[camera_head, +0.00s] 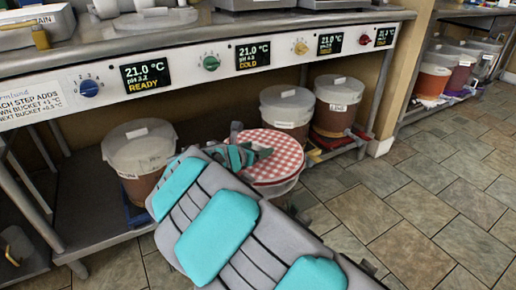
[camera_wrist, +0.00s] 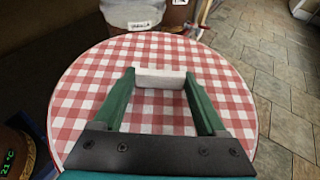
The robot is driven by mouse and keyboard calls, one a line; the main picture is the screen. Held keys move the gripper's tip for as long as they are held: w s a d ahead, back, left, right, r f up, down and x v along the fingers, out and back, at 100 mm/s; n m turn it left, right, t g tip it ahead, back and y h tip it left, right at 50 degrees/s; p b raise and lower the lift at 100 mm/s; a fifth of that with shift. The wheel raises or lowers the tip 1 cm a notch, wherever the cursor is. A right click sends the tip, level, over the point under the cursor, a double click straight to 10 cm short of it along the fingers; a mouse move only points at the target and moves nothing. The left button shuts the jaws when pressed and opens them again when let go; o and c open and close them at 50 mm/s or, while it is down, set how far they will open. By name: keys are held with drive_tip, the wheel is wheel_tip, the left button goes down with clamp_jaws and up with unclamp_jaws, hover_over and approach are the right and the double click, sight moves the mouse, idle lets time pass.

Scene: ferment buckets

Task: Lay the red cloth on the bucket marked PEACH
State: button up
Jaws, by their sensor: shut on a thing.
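The red cloth (camera_head: 272,152), checked red and white and round, covers the top of a pale bucket (camera_head: 278,188) in front of the shelf's middle. I cannot see a label on this bucket, and my arm hides part of it. In the wrist view the cloth (camera_wrist: 75,105) spreads flat below my gripper (camera_wrist: 160,80). The green fingers are shut on a white block (camera_wrist: 160,76) over the cloth's middle. I cannot tell whether the block is fixed to the cloth. No readable label says PEACH.
Lidded buckets stand on the low shelf: one at left (camera_head: 138,158), one behind the cloth (camera_head: 286,110) and one at right (camera_head: 338,105). Panels with knobs and displays (camera_head: 146,75) run above. More buckets (camera_head: 432,82) stand far right. The tiled floor (camera_head: 430,190) at right is clear.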

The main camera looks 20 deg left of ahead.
drive_tip(key=shift+f, duration=0.45)
idle(0.3)
drive_tip(key=shift+f+p, duration=0.35)
drive_tip(key=shift+p, duration=0.95)
idle(1.7)
drive_tip(key=o, duration=1.3)
drive_tip(key=shift+r+p, duration=3.55)
